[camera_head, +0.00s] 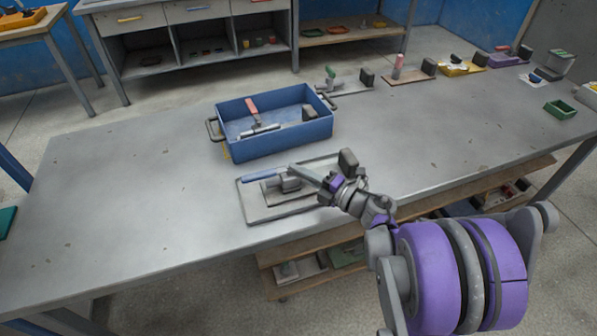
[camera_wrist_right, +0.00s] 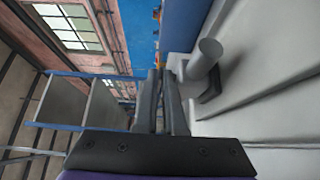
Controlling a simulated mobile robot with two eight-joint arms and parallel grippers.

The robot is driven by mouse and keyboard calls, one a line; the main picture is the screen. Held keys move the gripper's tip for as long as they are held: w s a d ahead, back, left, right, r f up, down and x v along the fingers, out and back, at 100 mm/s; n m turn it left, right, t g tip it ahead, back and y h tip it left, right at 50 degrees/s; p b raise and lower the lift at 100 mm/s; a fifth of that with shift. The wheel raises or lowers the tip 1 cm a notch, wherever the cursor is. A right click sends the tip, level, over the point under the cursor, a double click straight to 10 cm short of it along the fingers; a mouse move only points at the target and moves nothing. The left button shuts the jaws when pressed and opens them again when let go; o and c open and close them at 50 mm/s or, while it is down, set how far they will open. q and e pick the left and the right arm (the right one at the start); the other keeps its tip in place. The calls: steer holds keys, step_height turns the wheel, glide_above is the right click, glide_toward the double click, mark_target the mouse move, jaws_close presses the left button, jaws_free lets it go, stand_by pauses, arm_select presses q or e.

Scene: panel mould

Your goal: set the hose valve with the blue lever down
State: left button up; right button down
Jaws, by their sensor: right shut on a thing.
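The hose valve (camera_head: 290,183) has a grey body, and its blue lever (camera_head: 260,176) points to the left. It is at a flat grey panel (camera_head: 256,212) near the table's front edge; I cannot tell whether it rests on the panel or hangs just above it. My right gripper (camera_head: 299,169) reaches in from the right and is shut on the valve. In the right wrist view, the fingers (camera_wrist_right: 163,88) are close together beside a grey cylinder (camera_wrist_right: 208,53). The grip itself is hidden. My left gripper is not in view.
A blue tray (camera_head: 278,142) holding a red-handled item (camera_head: 253,107) stands behind the panel. A dark block (camera_head: 348,160) is at the panel's back right corner. Several small fixtures line the table's far right. The left of the table (camera_head: 120,195) is clear.

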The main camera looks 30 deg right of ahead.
steer(key=shift+f, duration=0.2)
steer(key=c, duration=1)
jaws_free()
steer(key=shift+r, duration=0.1)
